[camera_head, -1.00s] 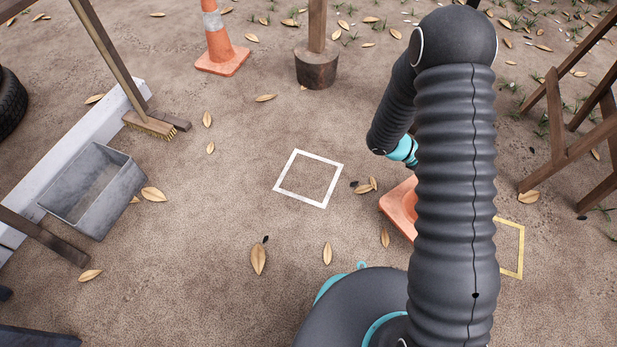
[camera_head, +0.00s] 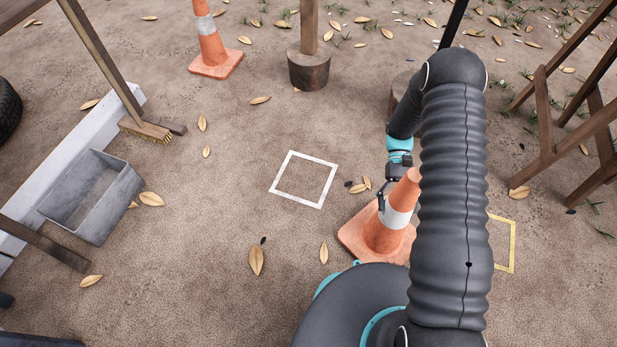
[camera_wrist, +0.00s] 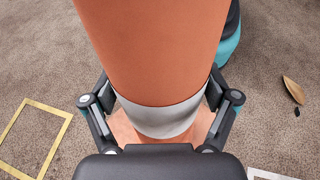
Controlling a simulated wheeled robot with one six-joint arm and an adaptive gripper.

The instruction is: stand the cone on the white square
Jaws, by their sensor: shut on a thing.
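An orange traffic cone (camera_head: 382,236) with a pale band stands roughly upright beside my arm, just left of my upper arm link, which hides part of it. My gripper (camera_head: 384,194) is shut on the cone around its pale band. In the wrist view, the cone (camera_wrist: 155,50) fills the middle, with the fingers of my gripper (camera_wrist: 160,112) on both sides of the band. Whether its base touches the ground is hard to tell. The white square (camera_head: 295,199) is an empty painted outline left of and farther off than the cone; a corner shows in the wrist view (camera_wrist: 265,174).
A yellow square outline (camera_head: 511,247) lies to the right, partly behind my arm. Another cone (camera_head: 213,52) and a post on a stump (camera_head: 315,70) stand at the back. A grey trough (camera_head: 120,205) is at left, a wooden trestle (camera_head: 550,155) at right. Ground around the white square is clear apart from leaves.

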